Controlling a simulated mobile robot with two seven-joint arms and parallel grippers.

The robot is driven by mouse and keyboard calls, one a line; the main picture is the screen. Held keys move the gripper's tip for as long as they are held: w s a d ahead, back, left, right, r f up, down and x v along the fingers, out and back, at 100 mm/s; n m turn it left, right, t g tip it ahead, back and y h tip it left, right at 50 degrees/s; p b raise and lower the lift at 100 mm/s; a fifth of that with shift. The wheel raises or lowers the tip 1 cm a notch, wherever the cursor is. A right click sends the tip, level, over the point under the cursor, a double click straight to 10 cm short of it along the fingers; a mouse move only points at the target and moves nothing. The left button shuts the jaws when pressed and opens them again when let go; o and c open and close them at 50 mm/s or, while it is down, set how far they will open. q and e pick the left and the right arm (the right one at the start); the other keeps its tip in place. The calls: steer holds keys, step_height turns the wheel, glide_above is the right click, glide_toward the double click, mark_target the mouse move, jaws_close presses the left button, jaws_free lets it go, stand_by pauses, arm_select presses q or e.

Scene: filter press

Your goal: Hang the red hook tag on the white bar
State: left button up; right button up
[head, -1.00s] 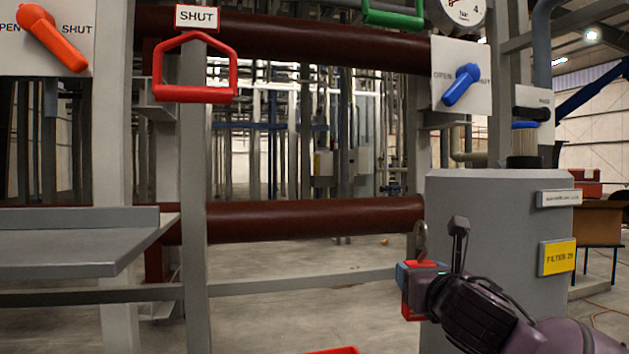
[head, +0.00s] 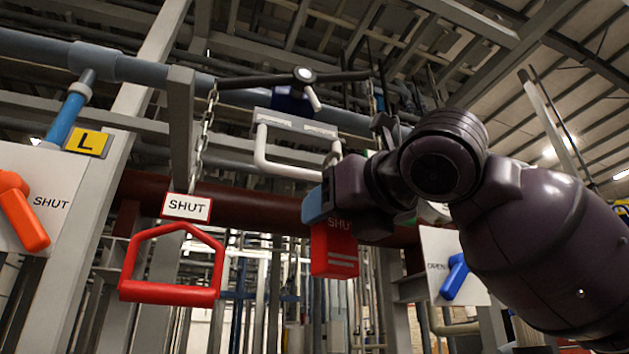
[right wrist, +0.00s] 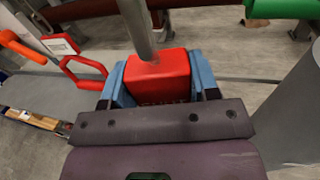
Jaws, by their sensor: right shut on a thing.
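The red tag (head: 334,252), lettered SHUT, is held upright by my right gripper (head: 322,203), whose blue fingers are shut on it. In the right wrist view the tag (right wrist: 160,78) sits between the two blue fingers, with a grey hook shank rising from it. The hook (head: 333,154) shows above the gripper, at the right end of the white bar (head: 285,171). The white bar is a U-shaped handle under a pale bracket. I cannot tell whether the hook is around the bar or in front of it. My left gripper is not in view.
A red handle (head: 170,291) with a SHUT sign (head: 187,206) hangs on a chain at left. A dark crossbar (head: 290,80) is above the white bar. An orange lever (head: 22,212) is far left, and a blue lever (head: 453,277) is right, below my arm.

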steer(key=s+a+r+y, duration=0.1)
steer(key=s+a+r, duration=0.1)
steer(key=s+r, duration=0.25)
arm_select(q)
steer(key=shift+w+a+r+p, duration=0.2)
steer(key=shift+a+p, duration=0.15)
steer(key=shift+p, duration=0.1)
arm_select(e)
steer(key=w+a+f, duration=0.2)
steer(key=w+f, duration=0.1)
steer(key=w, duration=0.6)
steer(key=shift+a+n+g, duration=0.25)
steer(key=shift+n+g, duration=0.05)
steer(key=shift+n, duration=0.1)
stand_by(0.7)
steer(key=shift+f, duration=0.15)
steer(key=o, duration=1)
steer(key=shift+o, duration=0.2)
